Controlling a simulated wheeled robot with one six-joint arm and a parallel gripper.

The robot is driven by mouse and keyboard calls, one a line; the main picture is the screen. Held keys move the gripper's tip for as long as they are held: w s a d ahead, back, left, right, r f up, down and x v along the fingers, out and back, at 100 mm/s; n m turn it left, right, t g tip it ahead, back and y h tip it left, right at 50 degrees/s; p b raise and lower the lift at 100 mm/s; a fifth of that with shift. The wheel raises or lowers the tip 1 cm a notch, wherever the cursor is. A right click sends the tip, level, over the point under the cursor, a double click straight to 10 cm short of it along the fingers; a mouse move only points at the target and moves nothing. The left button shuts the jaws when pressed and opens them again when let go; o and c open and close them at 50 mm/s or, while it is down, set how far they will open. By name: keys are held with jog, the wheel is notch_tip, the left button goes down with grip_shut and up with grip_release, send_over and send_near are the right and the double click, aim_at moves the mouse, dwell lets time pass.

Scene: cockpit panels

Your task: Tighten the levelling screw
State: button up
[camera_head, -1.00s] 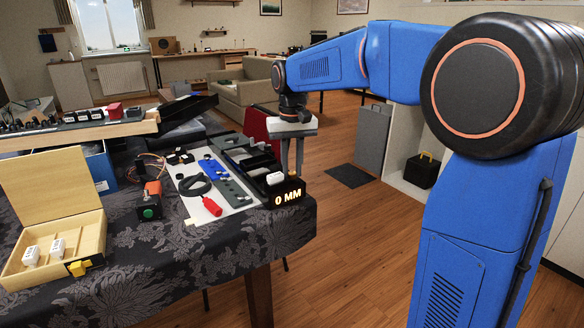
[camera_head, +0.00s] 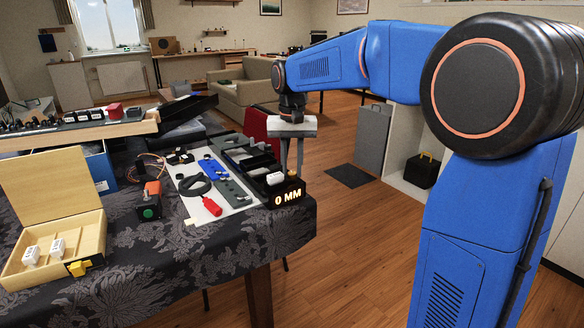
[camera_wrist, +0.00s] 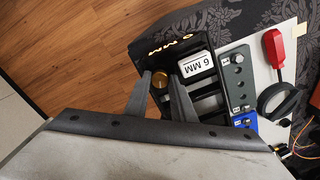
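A round brass-coloured knob (camera_wrist: 160,80), which looks like the levelling screw, shows in the wrist view at the end of a black fixture (camera_wrist: 206,88). My gripper (camera_wrist: 160,75) points down over that end, one finger on each side of the knob. The fingers are apart, with small gaps seeming to show beside the knob; contact is not clear. In the head view my gripper (camera_head: 293,165) is at the fixture's right side, and the knob is hard to make out there. The fixture's lit display (camera_head: 287,198) reads 0 MM. A white block (camera_wrist: 199,65) marked 6 MM sits beside the knob.
A white sheet (camera_head: 227,207) left of the fixture holds a red-handled tool (camera_head: 212,206), a black coil and blue and grey plates. An open wooden box (camera_head: 97,225) with white blocks and a green-button box (camera_head: 149,212) stand farther left.

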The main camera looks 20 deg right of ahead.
jog(key=o, duration=0.3)
